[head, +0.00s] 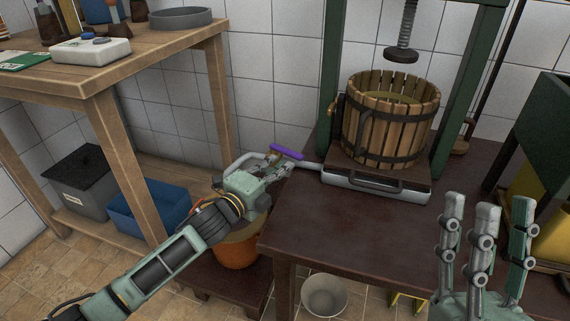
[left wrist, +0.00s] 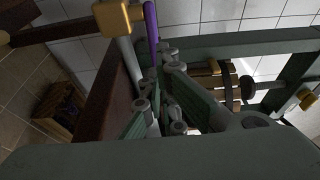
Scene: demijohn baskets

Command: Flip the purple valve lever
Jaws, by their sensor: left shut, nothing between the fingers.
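The purple valve lever (head: 287,152) is a short bar at the end of the spout pipe (head: 309,167), left of the press. My left gripper (head: 283,165) is right at the lever, its fingers shut with nothing between them. In the left wrist view the purple lever (left wrist: 152,28) stands beside a brass valve body (left wrist: 114,18), just beyond the closed fingers (left wrist: 160,95). I cannot tell whether the fingers touch it. My right gripper (head: 485,225) is at the lower right, fingers apart and pointing up, empty.
The slatted wooden press basket (head: 385,135) stands on a metal tray (head: 350,181) on the dark table (head: 330,222). An orange bucket (head: 236,255) is below my left gripper. A pale bucket (head: 324,296) is on the floor. A wooden shelf (head: 150,55) stands left.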

